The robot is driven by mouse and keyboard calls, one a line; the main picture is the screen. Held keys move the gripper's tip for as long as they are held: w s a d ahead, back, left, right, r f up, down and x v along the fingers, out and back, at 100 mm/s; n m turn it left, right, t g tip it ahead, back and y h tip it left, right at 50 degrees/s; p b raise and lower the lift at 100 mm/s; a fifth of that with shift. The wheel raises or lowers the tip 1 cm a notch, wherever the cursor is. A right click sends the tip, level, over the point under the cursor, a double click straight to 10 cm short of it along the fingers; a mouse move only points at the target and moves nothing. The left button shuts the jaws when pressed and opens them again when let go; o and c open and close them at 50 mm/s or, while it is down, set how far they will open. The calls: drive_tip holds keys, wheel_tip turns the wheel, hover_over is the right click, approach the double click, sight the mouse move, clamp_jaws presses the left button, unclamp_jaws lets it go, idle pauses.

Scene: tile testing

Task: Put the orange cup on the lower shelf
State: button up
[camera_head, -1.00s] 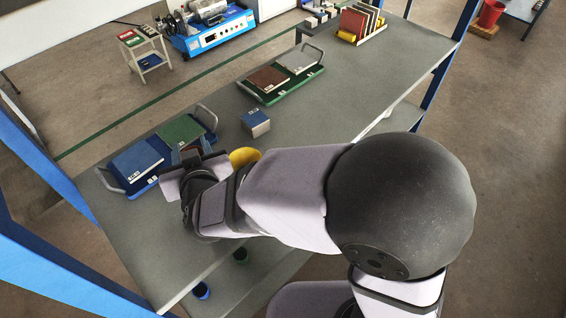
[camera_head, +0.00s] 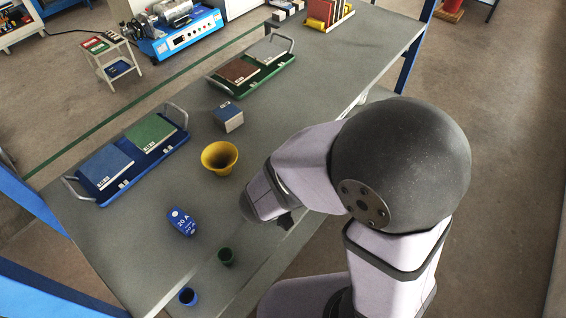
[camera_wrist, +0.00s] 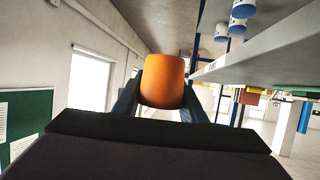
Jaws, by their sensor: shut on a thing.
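The orange cup (camera_wrist: 168,78) shows in the wrist view, with a dark finger of my gripper (camera_wrist: 163,98) on each side of it. My gripper is shut on it. In the head view the orange cup cannot be made out, and my wrist hides most of the gripper near the table's front edge. The lower shelf (camera_head: 245,285) shows below that edge.
On the table (camera_head: 300,90) are a yellow cup (camera_head: 219,157), a blue "20 A" object (camera_head: 182,222) and a blue-topped block (camera_head: 228,118). A blue tray (camera_head: 110,192) and a green tray (camera_head: 268,78) hold tiles along the back. The table overhangs part of the lower shelf.

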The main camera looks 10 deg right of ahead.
wheel_tip(320, 180, down, 18)
drive_tip(key=s+a+f+b, duration=0.1)
drive_tip(key=s+a+b, duration=0.1)
drive_tip(key=b, duration=1.3)
drive_tip(key=w+a+f+n+t+y+b, duration=0.4)
drive_tip(key=w+a, duration=0.1)
drive_tip(key=a, duration=0.4)
drive_tip(key=n+t+y+b, duration=0.1)
drive_tip(key=n+y+b, duration=0.7)
drive_tip(key=n+y, duration=0.45)
hover_over(206, 270)
wheel_tip(206, 270, down, 9)
drive_tip(key=shift+m, duration=0.55)
drive_tip(key=shift+f+b, duration=1.65)
drive_tip(key=shift+f, duration=3.5)
drive_tip(key=shift+f, duration=0.1)
drive_tip(key=o, duration=0.8)
